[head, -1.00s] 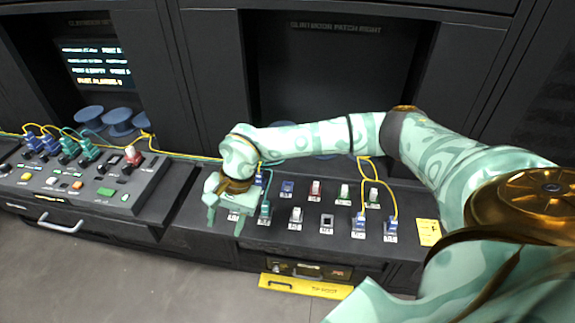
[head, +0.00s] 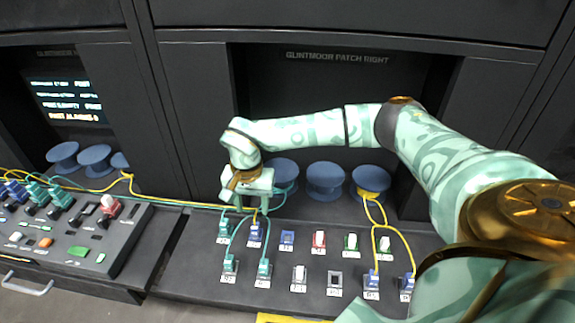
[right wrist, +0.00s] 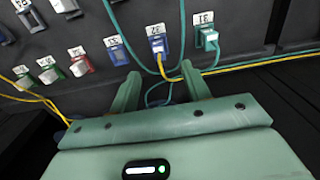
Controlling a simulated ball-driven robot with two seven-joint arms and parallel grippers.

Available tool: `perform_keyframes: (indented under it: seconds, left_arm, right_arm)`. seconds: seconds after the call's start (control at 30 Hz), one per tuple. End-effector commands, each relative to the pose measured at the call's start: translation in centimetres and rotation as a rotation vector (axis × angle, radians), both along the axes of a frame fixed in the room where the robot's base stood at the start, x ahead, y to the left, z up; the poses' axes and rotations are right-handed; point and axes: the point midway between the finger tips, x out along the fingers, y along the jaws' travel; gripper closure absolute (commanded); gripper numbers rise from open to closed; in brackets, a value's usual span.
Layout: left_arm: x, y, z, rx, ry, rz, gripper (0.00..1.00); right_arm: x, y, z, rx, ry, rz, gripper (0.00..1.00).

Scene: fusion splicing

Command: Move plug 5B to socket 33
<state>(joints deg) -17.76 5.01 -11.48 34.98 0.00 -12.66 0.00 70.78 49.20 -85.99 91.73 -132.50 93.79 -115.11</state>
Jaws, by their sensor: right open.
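My right gripper (head: 245,206) is open and empty above the back row of the right panel. In the right wrist view its two fingers (right wrist: 160,90) point toward a blue plug (right wrist: 158,46) with a yellow cable, apart from it, in the socket labelled 32. That plug also shows in the head view (head: 254,232). Socket 33 (right wrist: 118,55) is blue and appears empty beside it; it also shows in the head view (head: 287,240). A teal plug (right wrist: 208,38) is in socket 31. No plug label is readable, so I cannot tell which is 5B. My left gripper is not in view.
Two teal plugs (head: 263,268) stand in the front row at left. Blue plugs with yellow cables (head: 371,281) stand at front right. Cables loop close to my fingers. Blue spools (head: 325,180) stand behind. Another panel (head: 60,245) and a lit screen (head: 66,100) are at left.

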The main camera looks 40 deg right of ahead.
Motion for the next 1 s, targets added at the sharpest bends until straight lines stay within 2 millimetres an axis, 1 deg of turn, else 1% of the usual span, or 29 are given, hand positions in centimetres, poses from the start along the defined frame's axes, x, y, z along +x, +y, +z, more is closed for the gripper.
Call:
perform_keyframes:
  seconds: [0.2, 0.47, 0.5, 0.73, 0.83, 1.0]
  left_arm:
    - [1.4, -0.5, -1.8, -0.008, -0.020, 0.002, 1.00]
    - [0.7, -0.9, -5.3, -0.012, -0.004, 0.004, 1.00]
    - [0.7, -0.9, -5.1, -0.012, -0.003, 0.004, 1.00]
    - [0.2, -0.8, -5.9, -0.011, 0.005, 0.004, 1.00]
    - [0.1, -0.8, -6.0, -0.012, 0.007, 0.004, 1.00]
    - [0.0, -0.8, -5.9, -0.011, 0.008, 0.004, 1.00]
  right_arm:
    - [0.0, 0.0, -2.1, -0.001, 0.002, 0.000, 0.53]
    - [-0.1, 0.0, -6.0, 0.000, 0.006, 0.000, 0.53]
    - [-0.1, 0.0, -6.3, 0.000, 0.006, 0.000, 0.53]
    - [0.0, 0.0, -8.5, 0.000, 0.001, 0.000, 0.53]
    - [0.0, 0.0, -8.8, 0.000, 0.001, -0.001, 0.53]
    - [0.0, 0.0, -8.8, 0.001, 0.001, 0.000, 0.53]
